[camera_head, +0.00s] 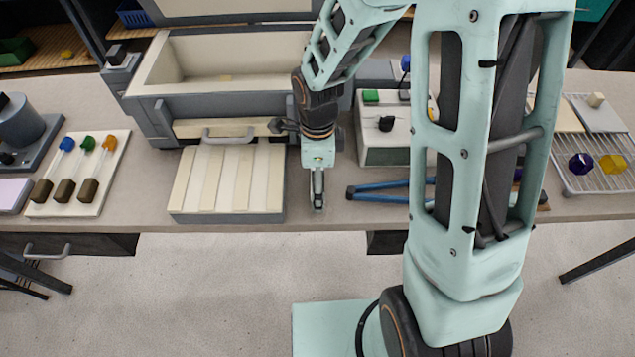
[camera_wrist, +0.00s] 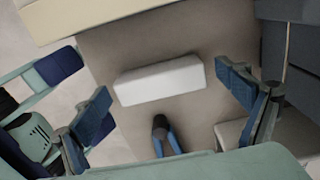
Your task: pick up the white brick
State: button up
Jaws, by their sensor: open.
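The white brick (camera_wrist: 160,80) lies on the grey-brown table top in the wrist view, a plain long block lying slightly tilted in the picture. My gripper (camera_wrist: 166,100) is open. One dark blue fingertip is to the left of the brick and the other is to its right, with gaps showing on both sides. How high the fingertips are above the table is hard to tell. In the head view my gripper (camera_head: 318,193) points down just right of the cream slatted block, and I cannot make out the brick there.
The cream slatted block (camera_head: 228,180) stands close left of my gripper. Blue-handled tongs (camera_head: 385,187) lie to its right; a dark-tipped blue end (camera_wrist: 166,135) shows near the brick. A white box with knobs (camera_head: 383,152) stands behind the tongs. The table's front edge is near.

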jog(key=shift+c, duration=0.5)
jog(key=c, duration=1.2)
jog(key=shift+c, duration=0.2)
